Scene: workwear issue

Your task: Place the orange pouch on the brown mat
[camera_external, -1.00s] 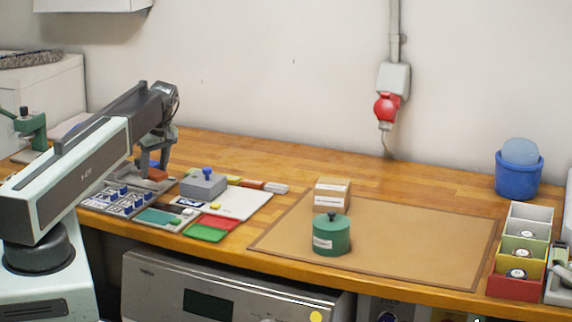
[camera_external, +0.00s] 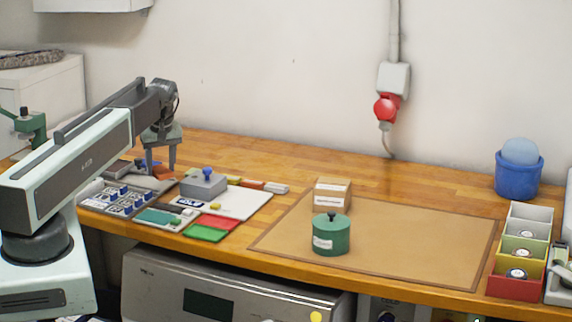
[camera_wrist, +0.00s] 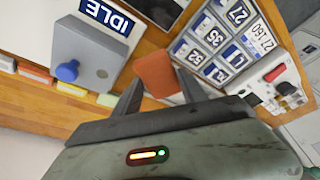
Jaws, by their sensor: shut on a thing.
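My gripper (camera_external: 161,168) is shut on the orange pouch (camera_wrist: 157,75), which shows between the two fingertips in the wrist view. In the external view the orange pouch (camera_external: 160,172) is small and partly hidden by the fingers, over the left part of the workbench near the number-tag board. The brown mat (camera_external: 420,255) lies flat on the bench to the right, well apart from my gripper.
A green lidded canister (camera_external: 331,238) and a cardboard box (camera_external: 332,194) stand on the left part of the mat. A grey box with a blue knob (camera_external: 204,184) stands between my gripper and the mat. Coloured bins (camera_external: 520,250) and a blue bucket (camera_external: 518,176) are at the right.

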